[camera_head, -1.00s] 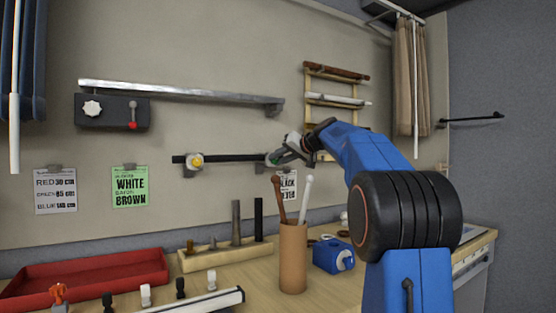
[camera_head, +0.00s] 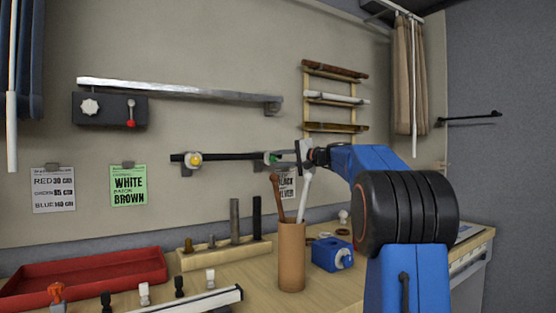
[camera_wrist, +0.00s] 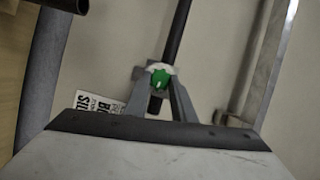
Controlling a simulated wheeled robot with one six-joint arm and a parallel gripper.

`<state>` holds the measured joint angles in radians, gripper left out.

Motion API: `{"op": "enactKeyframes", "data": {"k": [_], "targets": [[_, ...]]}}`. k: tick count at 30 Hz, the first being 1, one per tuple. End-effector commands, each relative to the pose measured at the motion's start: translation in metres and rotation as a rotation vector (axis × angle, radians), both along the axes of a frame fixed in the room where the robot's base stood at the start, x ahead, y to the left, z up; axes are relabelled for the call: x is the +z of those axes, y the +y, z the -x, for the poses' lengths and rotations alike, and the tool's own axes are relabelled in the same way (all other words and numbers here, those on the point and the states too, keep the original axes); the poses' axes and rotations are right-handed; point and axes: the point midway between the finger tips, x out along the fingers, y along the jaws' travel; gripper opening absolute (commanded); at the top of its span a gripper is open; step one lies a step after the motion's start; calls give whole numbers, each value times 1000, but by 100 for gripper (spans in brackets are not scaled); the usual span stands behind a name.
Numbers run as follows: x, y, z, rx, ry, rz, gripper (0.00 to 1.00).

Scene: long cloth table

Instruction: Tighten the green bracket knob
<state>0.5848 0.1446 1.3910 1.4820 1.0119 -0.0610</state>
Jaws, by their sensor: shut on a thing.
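The green bracket knob (camera_head: 271,157) is on the right bracket of a dark horizontal rod (camera_head: 232,157) on the wall. In the wrist view the green knob (camera_wrist: 159,79) sits between the tips of my two grey fingers, with a pale round part behind it. My gripper (camera_wrist: 157,78) is shut on the knob. In the head view my gripper (camera_head: 280,156) reaches it from the right, and its fingers partly hide the bracket. A yellow knob (camera_head: 195,160) is on the left bracket of the same rod.
A metal rail (camera_head: 180,90) runs above the rod, with a dark control box (camera_head: 109,109) at its left. A brown cup (camera_head: 291,262) with two sticks stands below my gripper. A wooden rack (camera_head: 335,98) hangs up and to the right. Paper signs hang on the wall.

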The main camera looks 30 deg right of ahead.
Motion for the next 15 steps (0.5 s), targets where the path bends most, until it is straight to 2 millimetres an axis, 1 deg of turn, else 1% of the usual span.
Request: {"op": "enactKeyframes", "data": {"k": [6, 15], "targets": [[-2, 0, 0, 0, 5, -89, 1], [-2, 0, 0, 0, 6, -128, 1]]}}
